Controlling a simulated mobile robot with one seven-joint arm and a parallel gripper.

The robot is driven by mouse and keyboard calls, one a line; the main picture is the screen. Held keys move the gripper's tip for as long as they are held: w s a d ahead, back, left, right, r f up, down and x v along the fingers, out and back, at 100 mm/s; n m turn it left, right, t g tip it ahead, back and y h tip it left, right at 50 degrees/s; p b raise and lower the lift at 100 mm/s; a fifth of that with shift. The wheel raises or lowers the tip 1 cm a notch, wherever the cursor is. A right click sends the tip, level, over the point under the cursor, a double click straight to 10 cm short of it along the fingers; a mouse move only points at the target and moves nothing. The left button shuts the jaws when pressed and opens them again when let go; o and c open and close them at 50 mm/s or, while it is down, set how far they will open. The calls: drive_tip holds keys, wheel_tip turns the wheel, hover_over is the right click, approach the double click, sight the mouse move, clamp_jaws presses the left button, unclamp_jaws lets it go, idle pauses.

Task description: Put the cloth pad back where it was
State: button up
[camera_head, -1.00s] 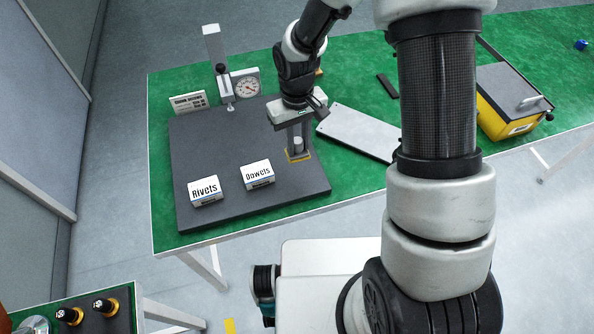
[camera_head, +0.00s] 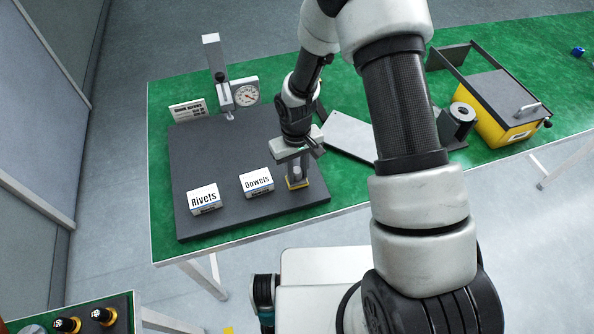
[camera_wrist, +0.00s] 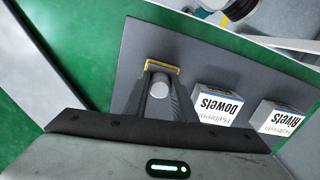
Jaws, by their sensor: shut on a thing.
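My gripper (camera_head: 296,172) is low over the front right part of the dark board (camera_head: 227,150), right of the Dowels box. It is shut on a pale grey cylinder (camera_head: 297,171) with a yellow-edged square base (camera_head: 298,184). In the wrist view the round end of the cylinder (camera_wrist: 159,89) shows between the two fingers (camera_wrist: 158,95), with the yellow edge (camera_wrist: 162,65) beyond it. The cylinder looks upright. I cannot tell whether its base touches the board. Nothing in view is plainly a cloth pad; I cannot tell whether the held piece is it.
The Dowels box (camera_head: 256,182) is close left of my gripper, with the Rivets box (camera_head: 203,198) further left. A dial gauge stand (camera_head: 244,94) is at the back. A pale plate (camera_head: 345,135) and a yellow case (camera_head: 505,110) are to the right.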

drive_tip(key=o, duration=1)
drive_tip(key=shift+f, duration=0.15)
